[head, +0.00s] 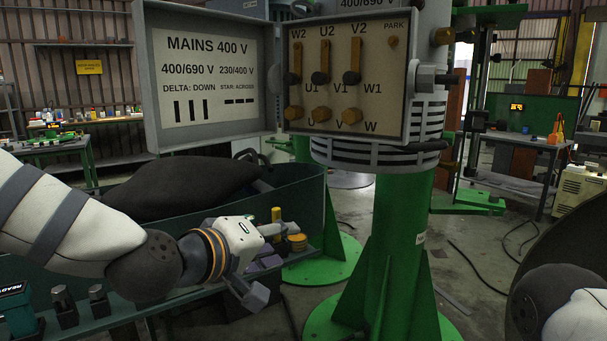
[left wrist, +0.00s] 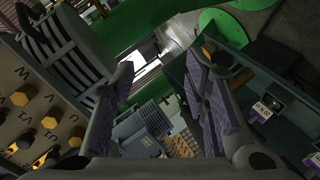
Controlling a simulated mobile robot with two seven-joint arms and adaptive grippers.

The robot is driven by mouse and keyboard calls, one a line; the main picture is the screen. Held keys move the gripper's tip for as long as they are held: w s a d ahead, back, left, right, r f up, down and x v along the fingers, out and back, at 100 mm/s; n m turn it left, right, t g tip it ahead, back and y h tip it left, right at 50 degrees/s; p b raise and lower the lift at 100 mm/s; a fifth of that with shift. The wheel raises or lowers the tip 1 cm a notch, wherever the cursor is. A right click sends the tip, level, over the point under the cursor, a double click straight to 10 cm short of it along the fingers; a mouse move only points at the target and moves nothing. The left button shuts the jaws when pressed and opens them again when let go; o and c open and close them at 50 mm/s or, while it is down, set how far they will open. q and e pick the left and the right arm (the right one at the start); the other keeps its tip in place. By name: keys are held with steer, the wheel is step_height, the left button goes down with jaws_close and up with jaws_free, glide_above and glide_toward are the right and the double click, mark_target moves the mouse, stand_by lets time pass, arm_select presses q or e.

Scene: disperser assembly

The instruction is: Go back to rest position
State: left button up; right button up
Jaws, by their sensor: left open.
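My left gripper (head: 272,264) is open and empty, below the terminal box and beside the tray table. Its two spread fingers also show in the left wrist view (left wrist: 160,105), with nothing between them. The terminal panel (head: 308,98) stands on the green post (head: 398,220), apart from the gripper. Upright brass links (head: 325,60) sit on it, with dark nuts partway down and brass nuts along the bottom row. The terminal panel also shows tilted at the left wrist view's left edge (left wrist: 20,112). My right gripper is out of view; only part of the right arm shows.
The open lid (head: 207,120) projects left of the panel. The dark green tray table (head: 305,195) below it holds yellow pieces (head: 297,242) close to my left gripper. Dark blocks (head: 65,306) stand at the front left.

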arm_select(q)
steer(key=s+a+f+m+g+y, duration=0.1)
steer(key=s+a+f+g, duration=0.1)
steer(key=s+f, duration=0.6)
steer(key=s+a+f+m+g+y, duration=0.1)
steer(key=s+a+f+g, duration=0.2)
steer(key=f, duration=0.8)
steer(key=s+a+f+g+y, duration=0.1)
steer(key=s+f+g, duration=0.1)
steer(key=s+f, duration=0.65)
steer(key=s+a+f+m+g+y, duration=0.1)
steer(key=s+a+f+g, duration=0.1)
steer(key=s, duration=0.5)
steer(key=s+a+f+m+g+y, duration=0.1)
steer(key=s+a+f+g, duration=0.1)
steer(key=s+a+f, duration=0.2)
steer(key=s+a+f+m+g+y, duration=0.1)
steer(key=s+a+f, duration=0.3)
steer(key=s, duration=0.6)
steer(key=shift+s+m+g+y, duration=0.25)
steer(key=shift+m+g+y, duration=0.05)
steer(key=shift+g, duration=0.4)
